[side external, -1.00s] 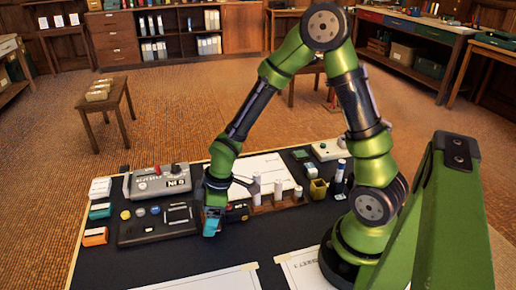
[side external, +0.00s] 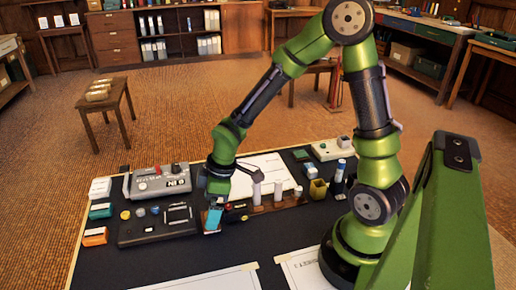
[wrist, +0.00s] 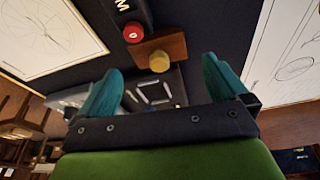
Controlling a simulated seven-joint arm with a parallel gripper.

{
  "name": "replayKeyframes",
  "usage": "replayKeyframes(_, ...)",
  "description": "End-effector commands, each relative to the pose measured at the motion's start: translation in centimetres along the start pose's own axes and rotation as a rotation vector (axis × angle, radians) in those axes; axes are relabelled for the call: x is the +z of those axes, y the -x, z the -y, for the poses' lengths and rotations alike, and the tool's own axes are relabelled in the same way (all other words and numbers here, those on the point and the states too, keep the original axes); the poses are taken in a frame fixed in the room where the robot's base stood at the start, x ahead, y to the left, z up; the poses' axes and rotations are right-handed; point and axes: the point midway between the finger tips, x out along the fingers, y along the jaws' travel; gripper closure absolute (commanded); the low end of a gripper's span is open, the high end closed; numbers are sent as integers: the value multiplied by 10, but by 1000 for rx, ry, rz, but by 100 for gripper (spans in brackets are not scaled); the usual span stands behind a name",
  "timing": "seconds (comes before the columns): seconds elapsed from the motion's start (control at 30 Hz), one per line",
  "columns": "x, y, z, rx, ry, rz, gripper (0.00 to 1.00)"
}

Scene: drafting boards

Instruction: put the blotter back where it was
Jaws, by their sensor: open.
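A wooden block with a round yellow knob (wrist: 172,44), which looks like the blotter, lies on the dark board in the wrist view. It sits between a black box with a red button (wrist: 133,32) and a panel with a pale frame on it. My gripper (wrist: 160,68) is open, with its teal fingers well apart and nothing held between them. The block lies beyond the fingertips, roughly between them. In the side view my gripper (side external: 212,218) is low over the board beside the black panel (side external: 160,224); I cannot make out the block there.
A grey console (side external: 158,181) stands behind the panel. A wooden rack with white cylinders (side external: 277,203) and a yellow cup (side external: 318,188) stand to the right. White drawing sheets (side external: 262,172) lie behind and in front.

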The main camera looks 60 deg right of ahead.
Motion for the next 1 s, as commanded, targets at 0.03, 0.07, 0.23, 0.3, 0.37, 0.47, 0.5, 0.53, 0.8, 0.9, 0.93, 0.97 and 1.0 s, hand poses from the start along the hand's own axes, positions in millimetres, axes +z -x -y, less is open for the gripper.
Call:
replayKeyframes(0.03,0,13,-2,7,-3,-4,0)
replayKeyframes(0.07,0,20,-2,8,-3,-4,0)
replayKeyframes(0.23,0,53,-1,7,-3,-2,0)
replayKeyframes(0.3,0,63,0,5,-1,-2,0)
replayKeyframes(0.37,0,71,0,4,-1,-1,0)
replayKeyframes(0.47,0,80,0,2,0,0,0)
replayKeyframes(0.5,0,83,0,5,-3,-1,0)
replayKeyframes(0.53,0,86,0,10,-12,-2,0)
replayKeyframes(0.8,18,151,15,157,-393,-118,0)
replayKeyframes(0.9,29,179,27,168,-596,-223,0)
replayKeyframes(0.93,32,186,30,162,-652,-254,0)
replayKeyframes(0.97,35,192,33,154,-704,-285,0)
replayKeyframes(1.0,39,200,37,138,-768,-321,0)
